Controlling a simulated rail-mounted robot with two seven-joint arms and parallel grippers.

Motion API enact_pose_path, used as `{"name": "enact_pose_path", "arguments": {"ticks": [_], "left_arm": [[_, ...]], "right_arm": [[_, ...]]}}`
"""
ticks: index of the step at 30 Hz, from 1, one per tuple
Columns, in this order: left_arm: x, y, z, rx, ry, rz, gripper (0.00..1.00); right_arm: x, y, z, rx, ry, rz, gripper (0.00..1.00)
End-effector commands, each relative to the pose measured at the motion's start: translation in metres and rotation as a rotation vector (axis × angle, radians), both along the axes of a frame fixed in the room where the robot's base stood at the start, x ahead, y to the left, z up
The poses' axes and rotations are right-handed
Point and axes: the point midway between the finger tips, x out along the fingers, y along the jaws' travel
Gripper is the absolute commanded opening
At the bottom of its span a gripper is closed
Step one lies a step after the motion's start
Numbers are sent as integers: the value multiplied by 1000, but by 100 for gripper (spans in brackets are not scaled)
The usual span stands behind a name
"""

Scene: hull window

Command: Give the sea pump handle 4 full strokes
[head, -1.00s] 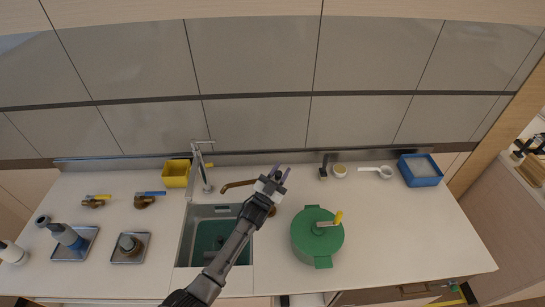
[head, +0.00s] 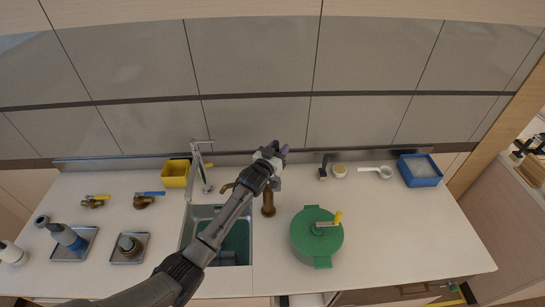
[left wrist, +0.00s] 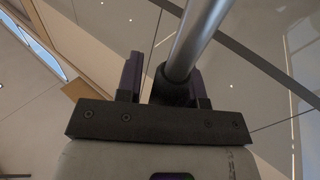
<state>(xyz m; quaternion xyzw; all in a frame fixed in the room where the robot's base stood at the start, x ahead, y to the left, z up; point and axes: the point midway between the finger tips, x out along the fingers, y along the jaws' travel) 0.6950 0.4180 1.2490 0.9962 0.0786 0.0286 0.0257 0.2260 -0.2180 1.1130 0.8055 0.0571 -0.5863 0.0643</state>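A brass pump stands behind the sink. Its post (head: 268,205) rises from the counter and its curved spout (head: 228,187) shows left of my forearm. My left gripper (head: 282,152) is above and behind the post, partly hidden by my own wrist. In the left wrist view a grey metal rod (left wrist: 196,38) with a dark collar (left wrist: 172,88) runs between my left gripper's two fingers (left wrist: 164,80). A narrow gap shows between the collar and the left finger, so the gripper looks open around it. The rod looks like the pump handle. My right gripper is not in view.
The sink (head: 238,258) lies under my left arm. A silver tap (head: 203,170) and a yellow box (head: 175,174) stand left. A green lidded pot (head: 315,245) stands right. A blue tray (head: 421,180) is at back right. The right front counter is clear.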

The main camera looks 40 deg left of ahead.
Motion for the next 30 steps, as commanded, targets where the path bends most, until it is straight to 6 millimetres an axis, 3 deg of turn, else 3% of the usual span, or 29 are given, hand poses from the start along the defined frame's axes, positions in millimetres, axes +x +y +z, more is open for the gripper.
{"name": "enact_pose_path", "arguments": {"ticks": [6, 14, 30], "left_arm": [[0, 1, 2, 0, -4, 0, 53], [-2, 0, 4, 0, -6, 1, 53], [-42, -6, 3, -1, -6, 1, 53]], "right_arm": [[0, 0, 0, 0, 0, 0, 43], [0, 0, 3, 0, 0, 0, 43], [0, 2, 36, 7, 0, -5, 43]]}}
